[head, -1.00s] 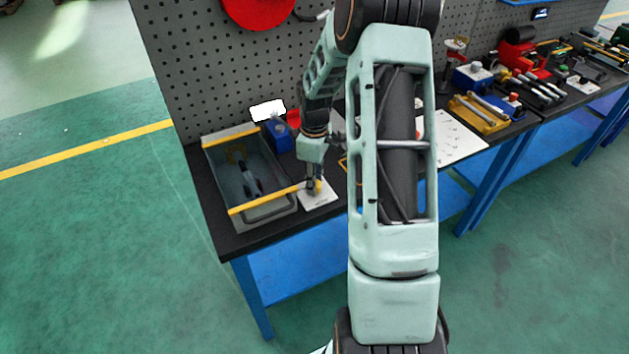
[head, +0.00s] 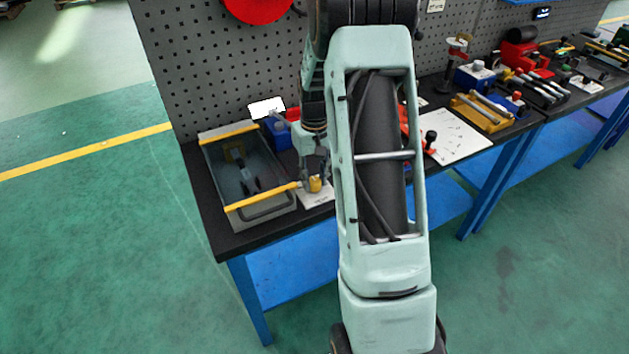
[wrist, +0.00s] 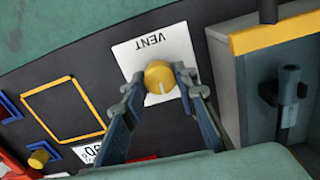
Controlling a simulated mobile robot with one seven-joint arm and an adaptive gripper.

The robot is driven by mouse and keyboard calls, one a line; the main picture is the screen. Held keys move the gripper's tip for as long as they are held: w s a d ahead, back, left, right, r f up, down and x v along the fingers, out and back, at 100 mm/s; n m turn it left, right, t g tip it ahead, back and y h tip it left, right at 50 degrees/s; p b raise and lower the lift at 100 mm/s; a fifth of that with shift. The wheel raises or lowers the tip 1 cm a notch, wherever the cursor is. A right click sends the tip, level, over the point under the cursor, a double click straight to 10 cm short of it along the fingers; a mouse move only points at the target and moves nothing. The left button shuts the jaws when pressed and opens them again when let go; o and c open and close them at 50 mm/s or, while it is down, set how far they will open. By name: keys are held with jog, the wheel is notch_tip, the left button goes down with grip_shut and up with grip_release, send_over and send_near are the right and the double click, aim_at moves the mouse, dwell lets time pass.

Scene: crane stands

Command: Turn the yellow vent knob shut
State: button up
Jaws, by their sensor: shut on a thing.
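The yellow vent knob (wrist: 159,75) sits on a white plate (wrist: 174,44) lettered VENT, which reads upside down in the wrist view. A pale line on the knob points toward the bottom of that view. My gripper (wrist: 157,84) is shut on the knob, one finger on each side of it. In the head view the knob (head: 315,184) shows just below my gripper (head: 314,174), on the plate (head: 317,198) near the bench's front edge. My arm hides part of the bench to the right.
A grey bin with yellow edges (head: 265,210) stands close to the left of the plate. A blue block (head: 277,135) stands behind. In the wrist view a yellow outlined rectangle (wrist: 63,110) lies on the dark bench. A perforated panel (head: 215,70) rises at the back.

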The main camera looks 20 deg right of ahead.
aim_at(315, 180)
jog(key=m, duration=0.4)
jog(key=shift+m+b, duration=0.3)
jog(key=shift+b, duration=0.1)
jog(key=shift+m, duration=1.9)
jog(key=o, duration=1.2)
jog(key=shift+c, duration=0.2)
notch_tip(315, 180, up, 12)
